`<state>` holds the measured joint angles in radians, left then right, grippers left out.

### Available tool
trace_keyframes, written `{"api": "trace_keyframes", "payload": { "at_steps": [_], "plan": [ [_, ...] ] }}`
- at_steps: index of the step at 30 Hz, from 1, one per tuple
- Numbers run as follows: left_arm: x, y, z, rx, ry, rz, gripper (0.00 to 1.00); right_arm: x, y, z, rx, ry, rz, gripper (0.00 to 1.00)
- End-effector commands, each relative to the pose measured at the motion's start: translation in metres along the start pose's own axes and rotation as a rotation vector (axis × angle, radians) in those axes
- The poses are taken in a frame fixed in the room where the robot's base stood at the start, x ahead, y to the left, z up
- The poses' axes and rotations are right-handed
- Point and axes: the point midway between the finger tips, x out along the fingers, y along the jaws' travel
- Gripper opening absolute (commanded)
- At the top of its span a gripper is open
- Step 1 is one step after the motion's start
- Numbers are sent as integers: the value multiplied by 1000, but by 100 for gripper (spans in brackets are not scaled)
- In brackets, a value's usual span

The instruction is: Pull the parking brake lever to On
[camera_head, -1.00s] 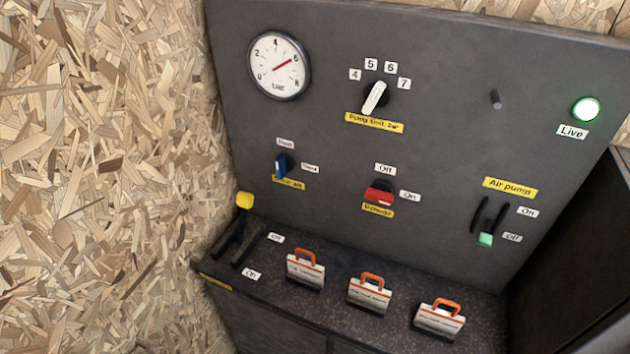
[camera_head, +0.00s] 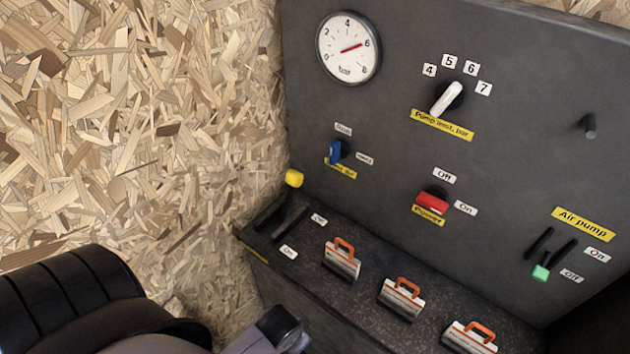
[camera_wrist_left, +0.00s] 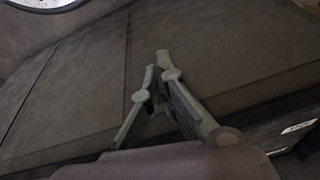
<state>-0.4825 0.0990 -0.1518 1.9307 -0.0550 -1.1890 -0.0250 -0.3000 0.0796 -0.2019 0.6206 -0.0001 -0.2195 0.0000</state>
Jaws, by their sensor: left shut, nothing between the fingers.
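The parking brake lever has a yellow knob (camera_head: 294,178) on a dark arm. It stands at the left end of the dark ledge, at the back end of its slot, by the Off label (camera_head: 319,219). The On label (camera_head: 288,252) lies nearer the front edge. My left arm (camera_head: 170,325) comes in at the lower left of the head view, in front of and below the ledge. In the left wrist view my left gripper (camera_wrist_left: 161,68) is shut and empty, with dark panels behind it. The lever does not show there. My right gripper is out of view.
Tags with orange handles (camera_head: 402,296) stand along the ledge. The panel above carries a gauge (camera_head: 349,47), a white selector (camera_head: 446,98), a blue knob (camera_head: 336,152), a red switch (camera_head: 432,202) and a green slider (camera_head: 540,272). A chipboard wall (camera_head: 130,120) borders the left.

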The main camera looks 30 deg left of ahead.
Motion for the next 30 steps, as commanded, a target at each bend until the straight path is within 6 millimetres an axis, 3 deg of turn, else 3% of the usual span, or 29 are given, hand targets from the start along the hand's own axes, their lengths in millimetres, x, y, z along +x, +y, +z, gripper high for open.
{"api": "trace_keyframes", "payload": {
  "at_steps": [3, 6, 14, 18, 24, 30],
  "plan": [
    [-47, -15, -29, 53, 34, -78, 0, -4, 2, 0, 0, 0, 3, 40],
    [-71, -34, -51, 131, 43, -196, 0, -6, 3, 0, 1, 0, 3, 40],
    [-96, -73, -108, 366, 20, -528, 0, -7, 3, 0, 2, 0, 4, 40],
    [-112, -86, -152, 552, -20, -751, 0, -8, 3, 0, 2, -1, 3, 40],
    [-137, -86, -209, 781, -82, -1007, 0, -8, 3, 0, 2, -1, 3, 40],
    [-152, -82, -234, 879, -114, -1121, 0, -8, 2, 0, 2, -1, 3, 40]
  ]
}}
